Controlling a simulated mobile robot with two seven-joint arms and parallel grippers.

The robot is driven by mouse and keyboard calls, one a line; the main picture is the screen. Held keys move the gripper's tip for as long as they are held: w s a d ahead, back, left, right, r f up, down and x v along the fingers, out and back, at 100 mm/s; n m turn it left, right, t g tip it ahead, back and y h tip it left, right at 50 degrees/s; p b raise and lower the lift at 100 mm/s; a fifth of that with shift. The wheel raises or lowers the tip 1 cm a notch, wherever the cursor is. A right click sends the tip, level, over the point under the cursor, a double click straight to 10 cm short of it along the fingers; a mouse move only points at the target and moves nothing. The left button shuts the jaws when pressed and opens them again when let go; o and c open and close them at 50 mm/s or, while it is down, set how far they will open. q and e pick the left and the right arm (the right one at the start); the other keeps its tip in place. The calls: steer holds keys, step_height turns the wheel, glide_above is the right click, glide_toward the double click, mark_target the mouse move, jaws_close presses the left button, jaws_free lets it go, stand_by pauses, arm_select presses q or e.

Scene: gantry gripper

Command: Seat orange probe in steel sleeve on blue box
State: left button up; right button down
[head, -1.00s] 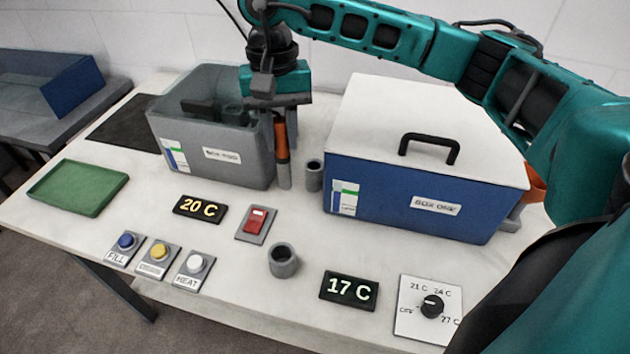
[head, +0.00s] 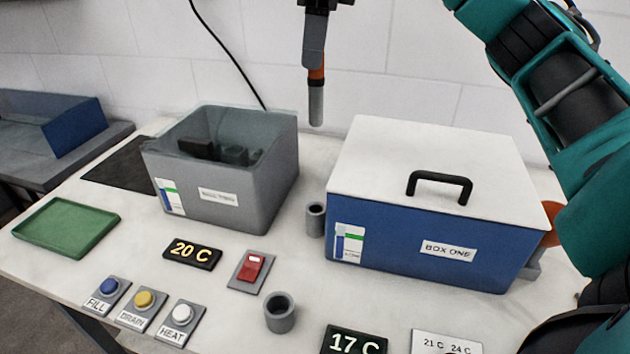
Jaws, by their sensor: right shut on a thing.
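My right gripper (head: 316,45) is high at the top centre of the head view, shut on the orange probe (head: 316,90). The probe hangs upright, orange above with a grey metal lower end, and its tip is in the air clear of everything. The blue box (head: 400,243), labelled BOX ONE, has a white lid and stands at right of centre. A grey open-topped sleeve (head: 315,220) stands at the box's left side; I cannot tell whether it is fixed to it. My left gripper is not in view.
A grey open bin (head: 240,205) stands left of the blue box. The lid carries a black handle (head: 440,184). A loose grey cup (head: 281,318), a red switch (head: 250,270) and buttons lie in front. A green tray (head: 66,228) is at left. My arm covers the right side.

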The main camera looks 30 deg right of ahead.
mark_target(315, 124)
step_height(315, 124, down, 13)
steer(key=b, duration=0.2)
steer(key=shift+r+b, duration=0.2)
steer(key=shift+b, duration=0.1)
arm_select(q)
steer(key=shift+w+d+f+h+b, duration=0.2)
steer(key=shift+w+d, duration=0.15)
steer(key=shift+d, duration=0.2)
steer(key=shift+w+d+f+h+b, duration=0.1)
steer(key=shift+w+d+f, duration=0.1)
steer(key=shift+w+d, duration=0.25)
arm_select(e)
step_height(315, 124, down, 5)
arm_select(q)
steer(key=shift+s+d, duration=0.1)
